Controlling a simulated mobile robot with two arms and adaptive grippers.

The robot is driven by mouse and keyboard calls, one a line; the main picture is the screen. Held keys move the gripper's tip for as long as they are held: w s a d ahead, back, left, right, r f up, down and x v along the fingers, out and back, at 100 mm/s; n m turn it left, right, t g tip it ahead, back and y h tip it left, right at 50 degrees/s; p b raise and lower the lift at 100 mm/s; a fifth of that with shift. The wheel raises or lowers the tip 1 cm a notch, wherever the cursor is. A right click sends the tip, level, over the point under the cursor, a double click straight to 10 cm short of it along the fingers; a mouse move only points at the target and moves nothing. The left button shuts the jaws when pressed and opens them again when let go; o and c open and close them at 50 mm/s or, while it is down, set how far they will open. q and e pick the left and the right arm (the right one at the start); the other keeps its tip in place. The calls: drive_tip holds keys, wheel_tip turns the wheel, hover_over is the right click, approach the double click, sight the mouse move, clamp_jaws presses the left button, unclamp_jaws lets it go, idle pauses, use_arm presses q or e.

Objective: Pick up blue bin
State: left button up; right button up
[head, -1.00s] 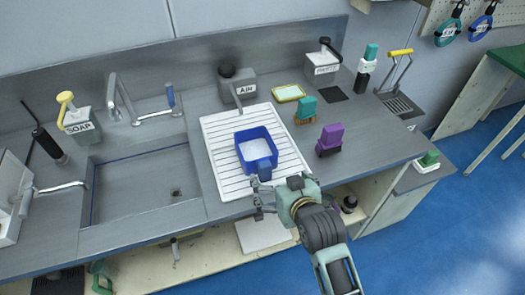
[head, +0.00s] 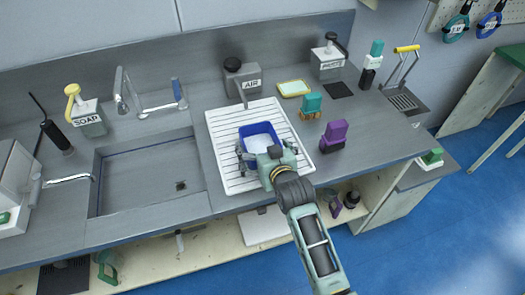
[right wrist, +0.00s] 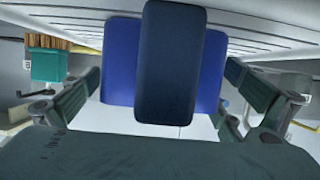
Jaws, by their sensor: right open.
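The blue bin (head: 262,129) stands on the white ribbed drain tray (head: 222,122) in the head view, with pale contents or a pale inside showing. My right gripper (head: 260,156) is at the bin's near side and hides its front and handle. In the right wrist view the bin (right wrist: 214,70) fills the upper middle, its dark blue handle (right wrist: 168,62) pointing toward the camera. The open fingers of my right gripper (right wrist: 165,100) stand on either side of the handle, apart from it. My left gripper is not in view.
A purple-topped brush (head: 333,136) and a teal-topped brush (head: 311,104) stand right of the tray. The AIR dispenser (head: 242,78) is behind it. The sink basin (head: 145,175) is to the left. A yellow-rimmed dish (head: 294,88) lies behind the brushes.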

drive_tip(key=shift+w+f, duration=0.1)
drive_tip(key=shift+w, duration=0.1)
drive_tip(key=shift+c, duration=0.5)
drive_tip(key=c, duration=1.3)
drive_tip(key=shift+c, duration=0.2)
